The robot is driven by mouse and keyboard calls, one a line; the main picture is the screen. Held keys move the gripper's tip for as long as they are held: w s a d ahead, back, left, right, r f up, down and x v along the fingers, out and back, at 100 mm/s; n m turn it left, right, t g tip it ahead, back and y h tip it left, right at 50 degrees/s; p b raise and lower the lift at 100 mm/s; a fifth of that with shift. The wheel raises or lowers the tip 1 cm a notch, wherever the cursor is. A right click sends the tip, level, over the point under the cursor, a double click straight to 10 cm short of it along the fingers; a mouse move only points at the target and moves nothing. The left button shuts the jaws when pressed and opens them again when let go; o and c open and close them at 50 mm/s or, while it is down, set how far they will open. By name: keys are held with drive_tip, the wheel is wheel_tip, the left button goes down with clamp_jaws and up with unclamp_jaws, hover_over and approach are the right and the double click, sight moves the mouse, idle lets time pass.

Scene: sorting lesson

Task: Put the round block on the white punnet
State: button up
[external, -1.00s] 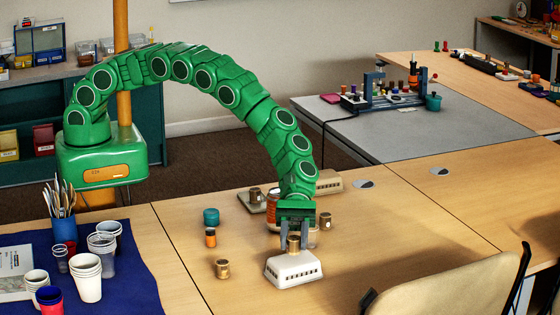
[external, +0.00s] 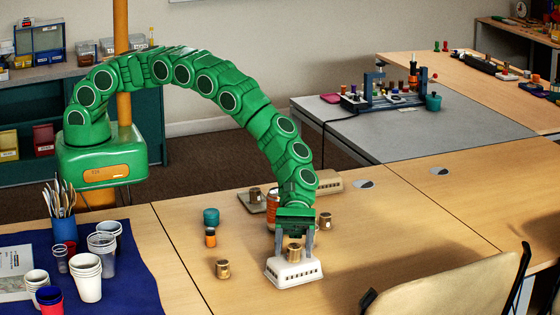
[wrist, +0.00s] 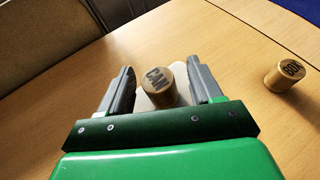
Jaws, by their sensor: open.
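The round block, a brass-coloured cylinder (external: 294,253), stands upright on top of the white punnet (external: 295,272). In the wrist view the block (wrist: 158,86) shows dark letters that read like "CAN" on its end, and a pale part of the punnet (wrist: 146,101) shows around it. My gripper (external: 295,252) is low over the punnet with one finger on each side of the block. In the wrist view my gripper (wrist: 163,85) is open, with a gap between each finger and the block.
Another lettered brass cylinder (external: 222,269) stands to the left; it also shows in the wrist view (wrist: 285,75). A teal pot (external: 211,216), a small orange jar (external: 210,238), a larger orange jar (external: 272,207) and a brass cylinder (external: 325,221) stand behind. The table to the right is clear.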

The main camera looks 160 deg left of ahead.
drive_tip(key=shift+r, duration=0.2)
drive_tip(key=v, duration=1.2)
